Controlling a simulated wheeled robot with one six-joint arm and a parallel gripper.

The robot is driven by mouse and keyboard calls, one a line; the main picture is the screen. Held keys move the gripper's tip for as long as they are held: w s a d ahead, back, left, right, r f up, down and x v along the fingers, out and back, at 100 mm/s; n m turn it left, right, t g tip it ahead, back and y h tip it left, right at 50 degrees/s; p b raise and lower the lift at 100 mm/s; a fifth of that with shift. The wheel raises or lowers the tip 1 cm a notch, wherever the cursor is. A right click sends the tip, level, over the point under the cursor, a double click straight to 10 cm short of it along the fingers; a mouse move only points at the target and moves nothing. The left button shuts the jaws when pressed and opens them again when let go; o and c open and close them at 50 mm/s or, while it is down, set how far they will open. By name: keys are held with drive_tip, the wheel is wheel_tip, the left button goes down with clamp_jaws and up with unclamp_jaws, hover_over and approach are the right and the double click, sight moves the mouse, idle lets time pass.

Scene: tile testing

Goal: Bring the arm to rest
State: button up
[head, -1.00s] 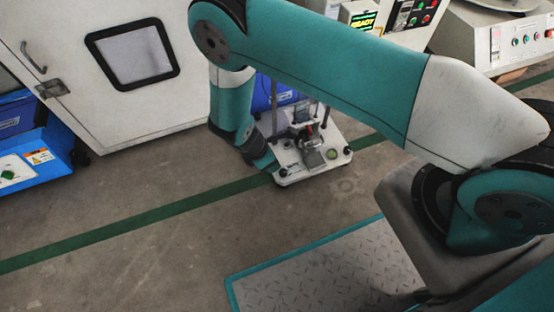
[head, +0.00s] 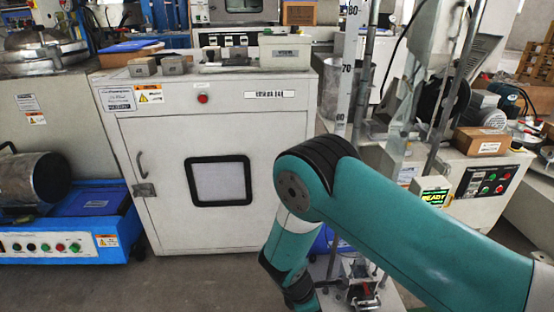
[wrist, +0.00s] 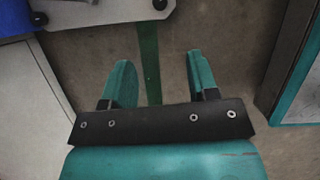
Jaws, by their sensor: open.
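My gripper (wrist: 160,82) shows in the wrist view with its two teal fingers apart and nothing between them. It points down over the bare grey floor and a green floor line (wrist: 148,60). In the head view my arm (head: 400,215) rises from the lower right to an elbow and bends down in front of the white cabinet. The gripper itself is hidden or out of frame there.
A white cabinet (head: 140,170) with a small window stands close behind the arm. A white-based stand with a tall scale (head: 346,70) is just right of the elbow. A blue machine (head: 60,230) is at the left. Bare floor (head: 180,285) shows in front.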

wheel_tip(320, 180, up, 27)
drive_tip(key=s+a+m+y+p, duration=0.1)
drive_tip(key=m+y+p, duration=0.1)
drive_tip(key=m+y, duration=0.4)
drive_tip(key=s+d+r+m+y+p, duration=0.1)
drive_tip(key=s+d+r+m, duration=0.15)
drive_tip(key=s+r, duration=0.6)
drive_tip(key=s+d+r+m+y, duration=0.15)
drive_tip(key=s+r+m, duration=0.25)
drive_tip(key=s+r, duration=0.5)
wheel_tip(320, 180, up, 39)
drive_tip(key=p, duration=3.8)
drive_tip(key=shift+w+a+r, duration=0.15)
drive_tip(key=shift+w+a, duration=0.1)
drive_tip(key=shift+w, duration=0.1)
drive_tip(key=shift+c, duration=0.2)
